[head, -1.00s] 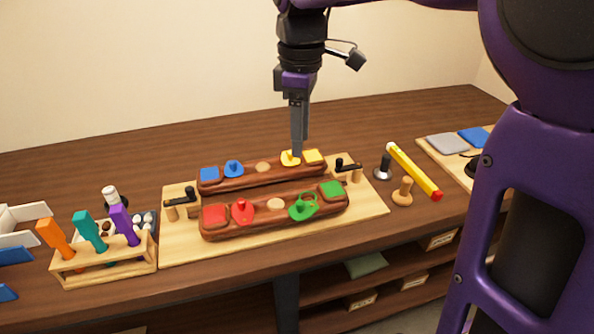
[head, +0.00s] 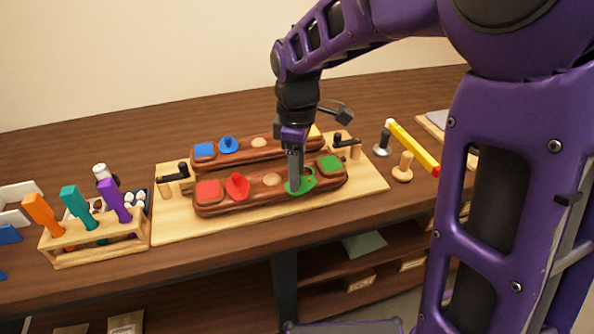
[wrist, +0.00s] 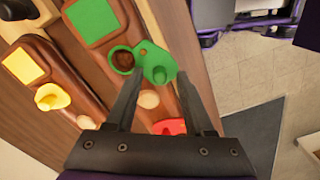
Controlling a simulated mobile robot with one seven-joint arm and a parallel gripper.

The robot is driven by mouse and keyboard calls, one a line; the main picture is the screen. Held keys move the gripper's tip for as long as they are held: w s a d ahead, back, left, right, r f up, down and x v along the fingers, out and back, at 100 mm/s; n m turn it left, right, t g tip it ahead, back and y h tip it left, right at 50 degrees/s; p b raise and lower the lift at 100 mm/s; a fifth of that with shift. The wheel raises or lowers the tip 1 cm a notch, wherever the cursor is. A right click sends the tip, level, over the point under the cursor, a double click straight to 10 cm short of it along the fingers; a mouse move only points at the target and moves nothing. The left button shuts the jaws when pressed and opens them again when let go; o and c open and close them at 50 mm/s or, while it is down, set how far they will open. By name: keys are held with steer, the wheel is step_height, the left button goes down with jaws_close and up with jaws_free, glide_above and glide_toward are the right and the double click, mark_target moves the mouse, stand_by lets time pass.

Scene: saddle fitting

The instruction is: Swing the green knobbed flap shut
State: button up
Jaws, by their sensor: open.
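The green knobbed flap (head: 300,187) is on the front reddish-brown wooden bar (head: 222,207). In the wrist view the green flap (wrist: 158,66) with its upright knob lies beside a green ring (wrist: 122,60) around a dark round opening. The flap is swung off to the side, so the opening shows. My gripper (head: 294,185) points down at the flap, its fingers partly covering it in the head view. In the wrist view my gripper (wrist: 160,75) is open, with one fingertip on either side of the flap's knob. Contact cannot be told.
A green square (head: 330,165), a red square (head: 208,190) and a red knobbed flap (head: 237,186) are on the same bar. The rear bar (head: 260,153) carries blue and yellow pieces.

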jaws_close()
